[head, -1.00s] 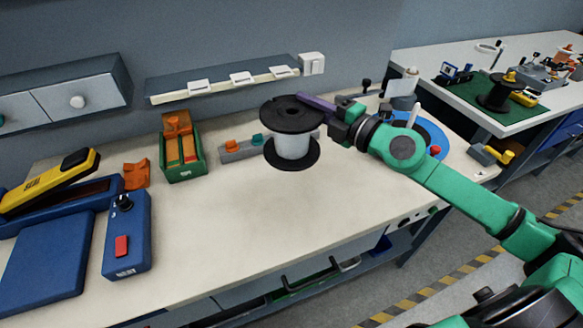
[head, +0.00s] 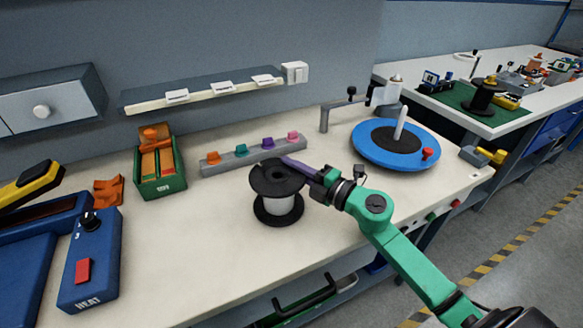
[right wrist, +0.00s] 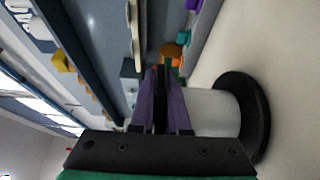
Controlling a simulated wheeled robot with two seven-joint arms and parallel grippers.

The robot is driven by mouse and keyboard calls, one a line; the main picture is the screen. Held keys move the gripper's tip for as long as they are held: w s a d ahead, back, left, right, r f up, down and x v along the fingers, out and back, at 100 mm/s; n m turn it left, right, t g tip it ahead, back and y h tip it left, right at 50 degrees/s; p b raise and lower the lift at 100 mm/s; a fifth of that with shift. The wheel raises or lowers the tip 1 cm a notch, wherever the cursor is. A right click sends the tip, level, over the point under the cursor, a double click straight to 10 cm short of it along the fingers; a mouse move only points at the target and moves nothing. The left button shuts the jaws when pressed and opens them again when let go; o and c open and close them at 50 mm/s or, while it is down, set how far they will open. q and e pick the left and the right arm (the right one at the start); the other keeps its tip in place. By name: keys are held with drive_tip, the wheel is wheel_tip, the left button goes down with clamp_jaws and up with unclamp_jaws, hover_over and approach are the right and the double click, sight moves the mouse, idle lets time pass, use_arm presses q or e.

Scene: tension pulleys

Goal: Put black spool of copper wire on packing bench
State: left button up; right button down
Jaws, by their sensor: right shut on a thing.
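A spool with black flanges and a pale, whitish winding (head: 280,204) is upright over the front middle of the bench (head: 225,255). It also shows in the right wrist view (right wrist: 212,112). No copper colour shows on it. My right gripper (head: 296,169), with purple fingers, comes from the right and is shut on the rim of its upper flange; the fingers also show in the wrist view (right wrist: 160,100). The lower flange is at or just above the bench top; I cannot tell if it touches. My left gripper is not in view.
Behind the spool is a grey rail (head: 255,154) with coloured knobs. A blue turntable (head: 365,152) stands at right, a green bin (head: 160,172) and a blue heat unit (head: 90,265) at left. Bench around the spool is clear. Another black spool (head: 482,97) sits on the far table.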

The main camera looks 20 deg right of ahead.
drive_tip(key=c, duration=0.9)
unclamp_jaws()
drive_tip(key=shift+f, duration=0.1)
drive_tip(key=shift+r, duration=0.2)
drive_tip(key=shift+s+d+f, duration=0.1)
drive_tip(key=shift+s+f, duration=0.05)
drive_tip(key=shift+s, duration=0.1)
drive_tip(key=b+v, duration=0.2)
drive_tip(key=v, duration=0.9)
drive_tip(key=shift+s, duration=0.3)
